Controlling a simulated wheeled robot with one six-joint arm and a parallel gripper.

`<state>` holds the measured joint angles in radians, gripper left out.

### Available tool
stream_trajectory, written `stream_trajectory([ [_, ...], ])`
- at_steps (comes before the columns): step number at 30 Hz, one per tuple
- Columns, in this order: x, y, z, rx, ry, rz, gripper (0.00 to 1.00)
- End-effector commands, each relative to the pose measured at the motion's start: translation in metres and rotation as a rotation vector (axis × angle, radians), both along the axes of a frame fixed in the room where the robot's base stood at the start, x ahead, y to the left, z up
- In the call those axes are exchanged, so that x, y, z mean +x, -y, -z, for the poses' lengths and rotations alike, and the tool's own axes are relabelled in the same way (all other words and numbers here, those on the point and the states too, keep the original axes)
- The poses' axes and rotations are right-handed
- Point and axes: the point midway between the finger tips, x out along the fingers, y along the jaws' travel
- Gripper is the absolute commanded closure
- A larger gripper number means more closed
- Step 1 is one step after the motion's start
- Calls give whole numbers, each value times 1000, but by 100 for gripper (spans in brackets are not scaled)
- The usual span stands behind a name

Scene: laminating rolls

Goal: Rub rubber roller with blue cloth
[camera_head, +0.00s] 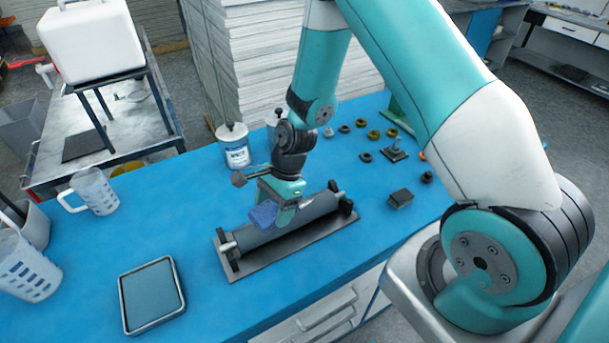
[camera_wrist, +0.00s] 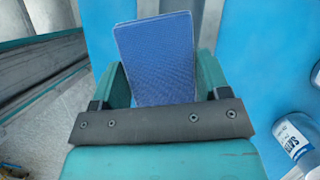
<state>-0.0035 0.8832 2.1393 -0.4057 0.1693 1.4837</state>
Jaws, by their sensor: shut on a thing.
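The rubber roller (camera_head: 308,210) is a dark grey cylinder lying in a stand on a grey base plate (camera_head: 318,240) on the blue bench. My gripper (camera_head: 277,205) is over the left-middle part of the roller. It is shut on the blue cloth (camera_head: 264,215), a folded pad that hangs down at the roller. In the head view the cloth overlaps the roller; I cannot tell for sure whether they touch. In the wrist view the cloth (camera_wrist: 158,60) sticks out between the two teal fingers, and the roller is not clearly visible there.
A white labelled tin (camera_head: 233,148) stands behind the roller. Several small rings and parts, and a dark block (camera_head: 400,198), lie to the right. A shallow tray (camera_head: 124,308) lies front left, near measuring jugs (camera_head: 95,190).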

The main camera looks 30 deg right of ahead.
Motion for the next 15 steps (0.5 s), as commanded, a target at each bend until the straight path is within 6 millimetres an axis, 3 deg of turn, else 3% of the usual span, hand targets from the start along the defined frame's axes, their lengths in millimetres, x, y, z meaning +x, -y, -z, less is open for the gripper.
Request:
stream_trajectory([
  [6,0,3,-25,0,1,5,53],
  [15,0,5,-39,0,1,8,53],
])
